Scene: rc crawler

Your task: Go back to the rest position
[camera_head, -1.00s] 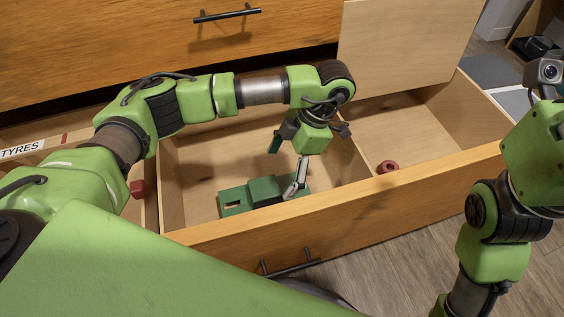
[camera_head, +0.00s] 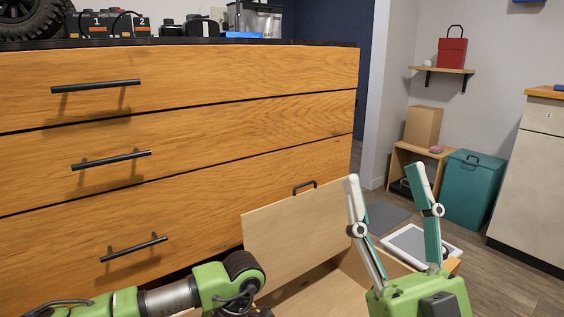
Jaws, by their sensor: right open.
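My right gripper (camera_head: 387,182) points up at the lower right, its two fingers spread wide with nothing between them. The left gripper is below the picture and hidden.
The wooden drawer chest (camera_head: 220,120) fills the left, with several shut drawers. At the right are a teal bin (camera_head: 474,190), a white tray (camera_head: 420,246) on the floor, a small wooden shelf with a box (camera_head: 423,126), and a white cabinet (camera_head: 535,185). Grey floor lies between.

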